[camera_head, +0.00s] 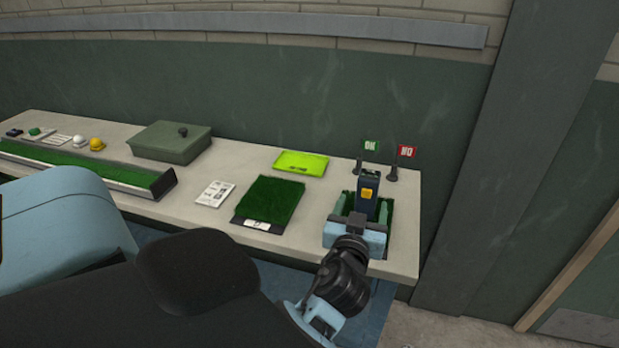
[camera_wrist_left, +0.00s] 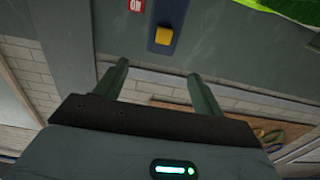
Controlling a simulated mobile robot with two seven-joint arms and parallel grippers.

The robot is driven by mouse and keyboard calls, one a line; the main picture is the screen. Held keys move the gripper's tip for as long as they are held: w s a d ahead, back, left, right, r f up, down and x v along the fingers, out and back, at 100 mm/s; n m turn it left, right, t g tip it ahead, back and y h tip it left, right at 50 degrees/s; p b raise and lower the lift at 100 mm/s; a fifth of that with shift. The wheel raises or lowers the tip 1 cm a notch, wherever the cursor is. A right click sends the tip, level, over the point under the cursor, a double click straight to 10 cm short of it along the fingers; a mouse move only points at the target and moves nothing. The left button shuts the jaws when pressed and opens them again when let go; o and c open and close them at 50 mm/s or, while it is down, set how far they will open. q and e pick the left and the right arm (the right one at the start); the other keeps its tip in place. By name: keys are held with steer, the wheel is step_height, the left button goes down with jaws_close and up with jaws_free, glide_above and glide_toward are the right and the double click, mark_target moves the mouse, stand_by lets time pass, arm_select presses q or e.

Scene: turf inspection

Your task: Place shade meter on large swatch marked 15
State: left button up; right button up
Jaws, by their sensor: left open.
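The shade meter (camera_head: 368,181) is a dark blue upright device with a yellow button, at the right of the bench. It also shows in the left wrist view (camera_wrist_left: 168,18), above the fingertips in the picture. My left gripper (camera_head: 363,199) is open, one finger on each side of the meter in the head view; I see no clear contact. In the wrist view both fingers (camera_wrist_left: 158,71) are apart with nothing between them. A large dark green turf swatch (camera_head: 271,199) lies left of the gripper, its front label too small to read. More green turf (camera_head: 387,210) shows partly hidden around the meter.
OK (camera_head: 370,146) and NO (camera_head: 406,152) flags stand behind the meter. A bright green tray (camera_head: 302,163), a printed card (camera_head: 215,193), a grey-green case (camera_head: 171,142) and a long turf strip (camera_head: 85,165) lie leftward.

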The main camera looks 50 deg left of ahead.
arm_select(q)
steer(key=s+d+f+m+g+h, duration=0.1)
steer(key=s+d+f+m+h, duration=0.1)
steer(key=s+f, duration=0.35)
steer(key=s+d+f+m+g+h, duration=0.1)
steer(key=s+d+f+m+h, duration=0.15)
steer(key=f, duration=0.65)
steer(key=s+d+f+m+g+h, duration=0.1)
steer(key=s+d+f+h, duration=0.1)
steer(key=s+f, duration=0.35)
steer(key=s+d+f+m+g+h, duration=0.1)
steer(key=s+d+f+g+h, duration=0.1)
steer(key=s+f, duration=0.4)
steer(key=s+d+f+m+g+h, duration=0.1)
steer(key=s+f, duration=0.5)
steer(key=s, duration=0.9)
steer(key=shift+d+f+g+h, duration=0.4)
steer(key=shift+d+g+h, duration=0.4)
steer(key=shift+d, duration=0.35)
